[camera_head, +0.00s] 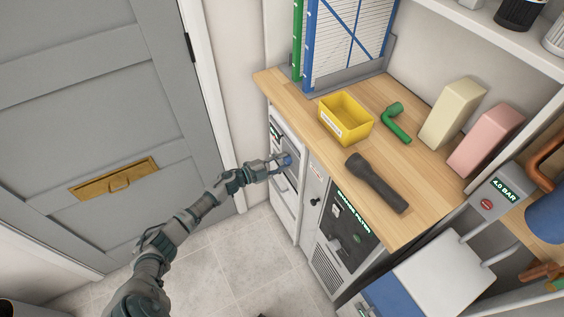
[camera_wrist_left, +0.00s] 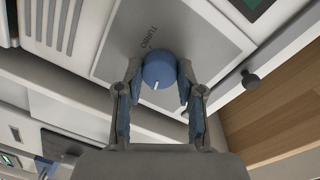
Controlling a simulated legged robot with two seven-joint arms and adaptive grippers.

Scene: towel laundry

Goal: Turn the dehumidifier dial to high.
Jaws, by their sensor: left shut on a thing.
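The blue dial (camera_head: 287,160) sits on the front of a white unit (camera_head: 285,205) under the wooden worktop. In the left wrist view, the dial (camera_wrist_left: 159,68) is round with a short white mark that points to the bottom of the picture. The word TURBO is printed beside it on a grey panel (camera_wrist_left: 205,45); other position words do not show. My left gripper (camera_head: 280,163) is shut on the dial, with one finger on each side of it in the left wrist view (camera_wrist_left: 158,85). My right gripper is not in view.
The wooden worktop (camera_head: 415,215) overhangs the unit and carries a yellow bin (camera_head: 345,118), a green elbow pipe (camera_head: 397,123) and a black flashlight (camera_head: 376,183). A black-fronted filter unit (camera_head: 345,240) stands to the right.

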